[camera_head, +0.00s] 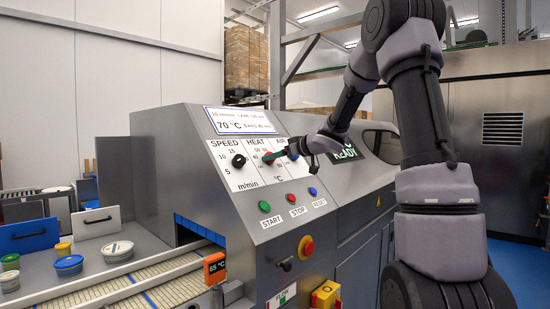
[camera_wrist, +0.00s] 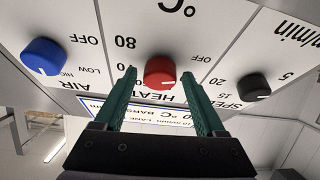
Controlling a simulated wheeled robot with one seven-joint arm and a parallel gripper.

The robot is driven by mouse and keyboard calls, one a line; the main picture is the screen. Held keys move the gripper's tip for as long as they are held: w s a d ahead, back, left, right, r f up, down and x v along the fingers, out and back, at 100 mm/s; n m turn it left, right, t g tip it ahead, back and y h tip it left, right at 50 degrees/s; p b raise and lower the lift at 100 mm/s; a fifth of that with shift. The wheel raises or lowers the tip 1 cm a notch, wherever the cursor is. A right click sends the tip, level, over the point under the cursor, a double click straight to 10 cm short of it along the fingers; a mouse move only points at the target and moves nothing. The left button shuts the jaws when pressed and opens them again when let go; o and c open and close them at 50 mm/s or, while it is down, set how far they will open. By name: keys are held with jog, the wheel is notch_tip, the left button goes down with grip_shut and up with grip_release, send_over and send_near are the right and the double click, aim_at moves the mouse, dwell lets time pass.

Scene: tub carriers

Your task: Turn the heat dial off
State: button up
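The red heat dial (camera_head: 268,160) is on the control panel's slanted face under the HEAT label, partly hidden by my gripper (camera_head: 277,156). In the wrist view the heat dial (camera_wrist: 160,71) lies between the two green fingertips of my gripper (camera_wrist: 159,74). The fingers are apart, one on each side of the dial, with a visible gap to each. The panel text is upside down there, with OFF at the dial's right and 80 at its left.
The black speed dial (camera_wrist: 254,86) and blue air dial (camera_wrist: 42,57) flank the heat dial. Green start (camera_head: 264,206), red stop (camera_head: 291,198) and blue reset (camera_head: 312,191) buttons sit below. A red emergency button (camera_head: 306,247) is lower still. The display (camera_head: 240,121) is above.

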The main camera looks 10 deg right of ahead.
dwell(0.3)
jog(key=v, duration=1)
jog(key=shift+s+d, duration=0.25)
jog(key=shift+s, duration=0.05)
jog(key=shift+r, duration=0.15)
jog(key=s+d+r+m+t+h, duration=0.3)
jog(key=s+d+r+m+h, duration=0.45)
jog(key=m+h, duration=0.2)
jog(key=s+a+f+m+g, duration=0.1)
jog(key=s+a+f+g, duration=0.1)
jog(key=s, duration=0.5)
jog(key=s+a+f+m+g+y, duration=0.1)
jog(key=s+a+f+g, duration=0.2)
jog(key=s, duration=0.5)
jog(key=s+a+f+m+g+y, duration=0.1)
jog(key=s+a+f+g, duration=0.1)
jog(key=s+a+f, duration=0.2)
jog(key=s+f, duration=0.2)
jog(key=s, duration=0.2)
jog(key=shift+s, duration=0.25)
